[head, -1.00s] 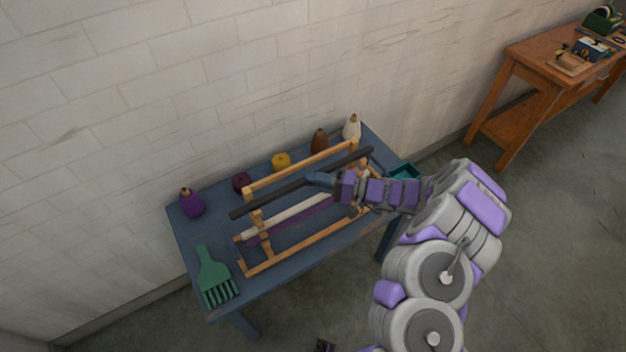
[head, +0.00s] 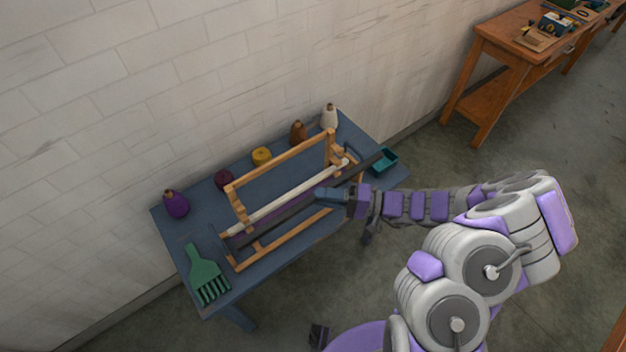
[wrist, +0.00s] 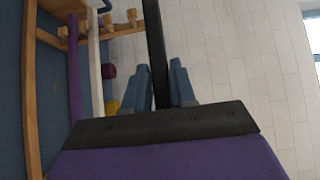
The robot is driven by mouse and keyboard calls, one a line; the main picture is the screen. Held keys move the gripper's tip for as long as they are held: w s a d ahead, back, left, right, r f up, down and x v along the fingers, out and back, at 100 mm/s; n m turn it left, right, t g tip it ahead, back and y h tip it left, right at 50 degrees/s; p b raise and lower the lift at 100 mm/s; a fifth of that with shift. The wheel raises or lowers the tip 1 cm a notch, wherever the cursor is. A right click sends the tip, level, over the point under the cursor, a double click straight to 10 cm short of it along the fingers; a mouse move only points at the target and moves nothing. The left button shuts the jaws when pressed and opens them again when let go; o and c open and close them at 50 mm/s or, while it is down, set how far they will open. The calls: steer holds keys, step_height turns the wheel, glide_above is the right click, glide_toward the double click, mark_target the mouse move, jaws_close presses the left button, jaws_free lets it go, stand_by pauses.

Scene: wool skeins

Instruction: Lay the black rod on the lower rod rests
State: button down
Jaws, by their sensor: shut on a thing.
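The black rod (head: 284,216) is long and dark, and my gripper (head: 328,196) is shut on it near its middle. The rod slants across the front of the wooden rack (head: 285,160) on the blue table. In the wrist view the rod (wrist: 155,45) runs up between my two blue-grey fingers (wrist: 160,88). A white rod (head: 290,198) lies across the rack behind the black rod, and a purple rod (wrist: 74,60) shows beside it in the wrist view. The lower rests are small and partly hidden; I cannot tell whether the black rod touches them.
A green comb (head: 206,274) lies at the table's left end. Several yarn cones and balls, among them a purple one (head: 176,204) and a yellow one (head: 262,156), stand along the wall side. A teal tray (head: 384,160) sits at the right end. A wooden workbench (head: 500,40) stands apart.

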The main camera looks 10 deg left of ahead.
mark_target(313, 202)
steer(key=shift+s+d+r, duration=0.1)
steer(key=shift+s+d, duration=0.7)
steer(key=shift+d, duration=0.6)
steer(key=d, duration=1.2)
steer(key=shift+w, duration=0.35)
